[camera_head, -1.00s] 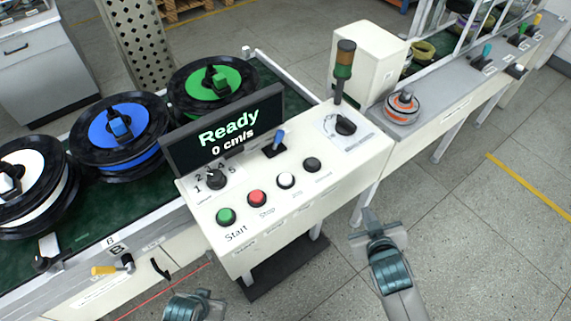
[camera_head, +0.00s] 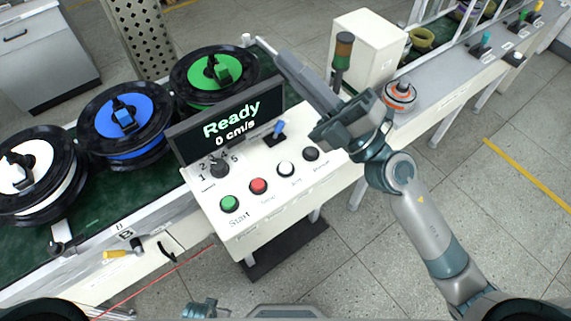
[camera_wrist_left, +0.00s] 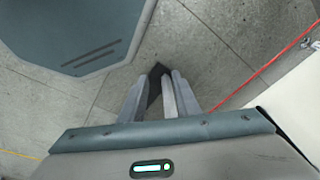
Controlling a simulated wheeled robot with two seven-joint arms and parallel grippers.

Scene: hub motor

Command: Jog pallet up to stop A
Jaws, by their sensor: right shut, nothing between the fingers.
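The control box (camera_head: 262,225) has a screen (camera_head: 225,125) reading "Ready 0 cm/s". On it are a blue-topped lever (camera_head: 278,130), a numbered knob (camera_head: 217,168), and green (camera_head: 229,204), red (camera_head: 259,186), white (camera_head: 286,169) and black (camera_head: 311,154) buttons. My right gripper (camera_head: 272,47) is shut and empty above the box's back edge, reaching towards the green reel. White (camera_head: 22,167), blue (camera_head: 108,112) and green (camera_head: 231,72) reels stand on the green belt (camera_head: 93,208); I cannot make out a pallet. My left gripper (camera_wrist_left: 155,95) is slightly open and empty over floor.
A yellow-handled lever (camera_head: 117,254) and a "B" label are on the conveyor's front edge; I see no "A" label. A signal tower (camera_head: 342,62) stands behind my right arm. An orange-and-white part (camera_head: 399,93) sits on the bench at right.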

